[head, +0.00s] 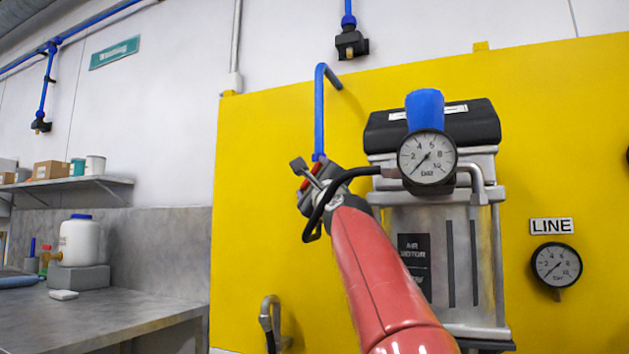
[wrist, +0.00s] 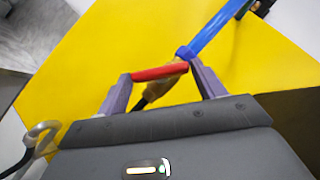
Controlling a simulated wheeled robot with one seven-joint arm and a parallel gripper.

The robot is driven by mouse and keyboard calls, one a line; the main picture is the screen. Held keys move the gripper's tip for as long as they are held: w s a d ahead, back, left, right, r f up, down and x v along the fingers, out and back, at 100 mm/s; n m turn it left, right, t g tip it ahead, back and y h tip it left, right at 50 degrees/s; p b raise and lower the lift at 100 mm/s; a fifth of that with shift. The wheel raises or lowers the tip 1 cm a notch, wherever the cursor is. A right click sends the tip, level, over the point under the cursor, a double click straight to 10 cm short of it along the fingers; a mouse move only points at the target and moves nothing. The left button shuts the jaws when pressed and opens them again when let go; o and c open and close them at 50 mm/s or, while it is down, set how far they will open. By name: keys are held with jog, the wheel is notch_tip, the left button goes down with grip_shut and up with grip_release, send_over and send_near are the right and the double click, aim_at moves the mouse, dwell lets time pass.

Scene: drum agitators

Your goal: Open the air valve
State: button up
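The air valve has a red lever handle (wrist: 160,72) and a brass body (wrist: 158,86) at the lower end of a blue pipe (wrist: 215,27). In the wrist view the handle lies across the gap between my fingertips, at an angle to the pipe. My gripper (wrist: 163,80) is open around it, one finger near each end of the handle; I cannot tell whether they touch. In the head view my gripper (head: 318,177) is at the pipe's foot and mostly hides the valve; a bit of red handle (head: 311,178) shows.
The air motor (head: 440,250) stands right of my arm, with a gauge (head: 427,158) whose needle is low. A black hose (head: 345,178) runs between valve and motor. A LINE gauge (head: 556,265) is on the yellow panel (head: 260,220). A bench (head: 120,325) is at left.

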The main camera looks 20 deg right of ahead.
jog(key=o, duration=0.3)
jog(key=shift+o, duration=0.2)
jog(key=shift+f, duration=0.1)
